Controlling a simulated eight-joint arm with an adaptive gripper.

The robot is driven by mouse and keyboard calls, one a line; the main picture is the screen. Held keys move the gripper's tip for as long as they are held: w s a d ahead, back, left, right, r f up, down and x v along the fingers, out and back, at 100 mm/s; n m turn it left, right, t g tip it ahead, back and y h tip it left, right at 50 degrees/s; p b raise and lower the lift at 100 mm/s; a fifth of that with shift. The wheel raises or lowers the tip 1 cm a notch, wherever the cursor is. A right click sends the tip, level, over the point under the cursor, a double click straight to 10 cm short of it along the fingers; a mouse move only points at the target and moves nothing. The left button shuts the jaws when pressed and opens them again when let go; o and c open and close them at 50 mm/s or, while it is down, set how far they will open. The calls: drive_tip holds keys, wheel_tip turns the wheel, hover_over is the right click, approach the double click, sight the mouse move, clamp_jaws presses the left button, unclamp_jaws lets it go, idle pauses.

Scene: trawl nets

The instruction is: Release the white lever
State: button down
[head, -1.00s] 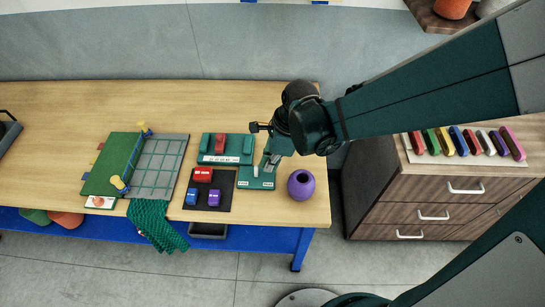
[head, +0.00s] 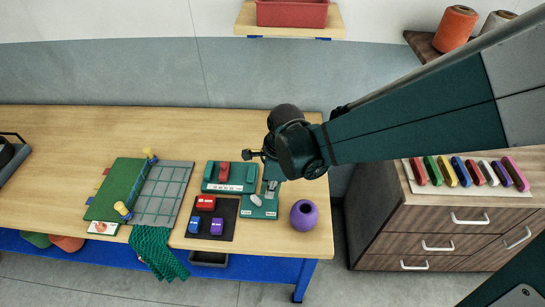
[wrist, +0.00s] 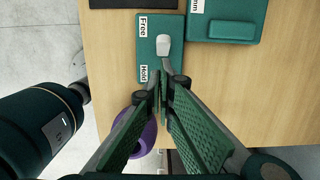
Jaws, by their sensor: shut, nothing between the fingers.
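The white lever (head: 256,200) stands on a small green base plate (head: 262,211) near the table's front right. In the wrist view the lever's white knob (wrist: 163,45) leans toward the "Free" label, away from "Hold". The green plate (wrist: 149,50) carries both labels. My gripper (head: 270,187) is low over the plate, on the Hold side of the knob. Its shut fingertips (wrist: 161,82) are empty and close to the lever's stem; whether they touch is unclear.
A purple ball with a hole (head: 304,215) stands right of the plate. A dark tray (head: 228,224) with red, blue and purple blocks lies left. A green block unit (head: 222,187) with a red piece lies behind. Drawers (head: 440,220) stand farther right.

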drive_tip(key=shift+r, duration=0.2)
idle(0.4)
wheel_tip(320, 180, up, 10)
drive_tip(key=a+p, duration=0.2)
drive_tip(key=p, duration=0.4)
drive_tip(key=shift+a+f, duration=0.2)
drive_tip(key=shift+d, duration=0.1)
idle(0.5)
drive_tip(key=s+d+r+n+t+b, duration=0.1)
drive_tip(key=s+d+r+n+t, duration=0.1)
drive_tip(key=d+n, duration=0.4)
drive_tip(key=s+d+r+n+t+h+b, duration=0.1)
drive_tip(key=d+r+n, duration=0.3)
drive_tip(key=d, duration=0.9)
drive_tip(key=s+d+r+n+t+b, duration=0.3)
drive_tip(key=d+n+t, duration=0.1)
drive_tip(key=d+n, duration=0.4)
drive_tip(key=shift+s+d+r+h, duration=0.2)
drive_tip(key=shift+s+d+h, duration=0.15)
drive_tip(key=shift+d, duration=0.4)
drive_tip(key=shift+f+b, duration=0.1)
drive_tip(key=shift+b, duration=0.25)
